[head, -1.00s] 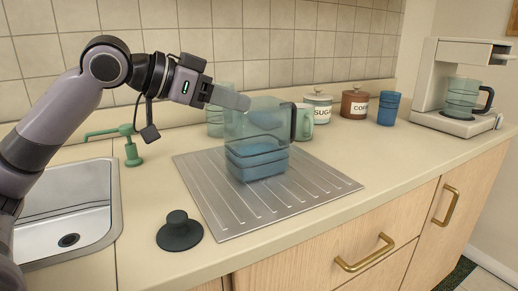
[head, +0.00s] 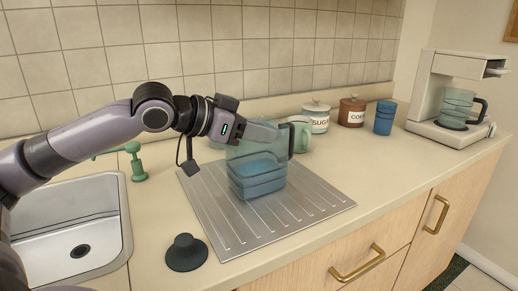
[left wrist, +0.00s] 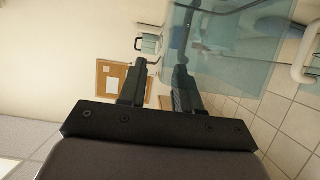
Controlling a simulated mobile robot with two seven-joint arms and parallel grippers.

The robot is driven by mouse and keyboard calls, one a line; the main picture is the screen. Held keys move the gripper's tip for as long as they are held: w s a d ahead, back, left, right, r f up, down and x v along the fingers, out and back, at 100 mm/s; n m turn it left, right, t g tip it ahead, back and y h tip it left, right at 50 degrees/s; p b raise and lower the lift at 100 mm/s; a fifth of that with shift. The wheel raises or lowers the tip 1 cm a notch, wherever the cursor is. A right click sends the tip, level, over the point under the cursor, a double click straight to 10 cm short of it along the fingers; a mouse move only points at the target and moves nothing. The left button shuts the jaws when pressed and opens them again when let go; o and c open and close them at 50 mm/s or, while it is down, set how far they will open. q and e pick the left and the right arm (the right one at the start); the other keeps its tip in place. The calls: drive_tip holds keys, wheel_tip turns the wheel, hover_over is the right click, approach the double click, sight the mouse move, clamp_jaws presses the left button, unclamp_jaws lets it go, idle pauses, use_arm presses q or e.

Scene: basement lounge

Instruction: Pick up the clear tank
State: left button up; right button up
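The clear tank (head: 248,158) is a see-through, bluish box-shaped vessel with blue-tinted lower parts. It stands upright on the ribbed metal drain mat (head: 220,222), with a dark upright strip at its right side. My left gripper (head: 266,133) is at the tank's upper left, its fingers overlapping the top in the head view. In the left wrist view the two fingers (left wrist: 158,85) stand apart, and the tank's clear wall (left wrist: 225,55) shows by the right finger. I cannot tell whether they touch. My right gripper is not in view.
A sink (head: 70,215) and a green dispenser (head: 136,165) are at left. A dark knobbed lid (head: 186,254) lies in front of the mat. Behind are a green mug (head: 303,141), sugar canister (head: 316,118), brown canister (head: 352,112), blue cups (head: 385,118) and coffee machine (head: 436,90).

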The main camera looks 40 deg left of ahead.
use_arm(q)
drive_tip(key=shift+p+x, duration=0.6)
drive_tip(key=shift+x, duration=0.15)
drive_tip(key=shift+d, duration=0.1)
clamp_jaws()
drive_tip(key=shift+r, duration=0.15)
idle(0.9)
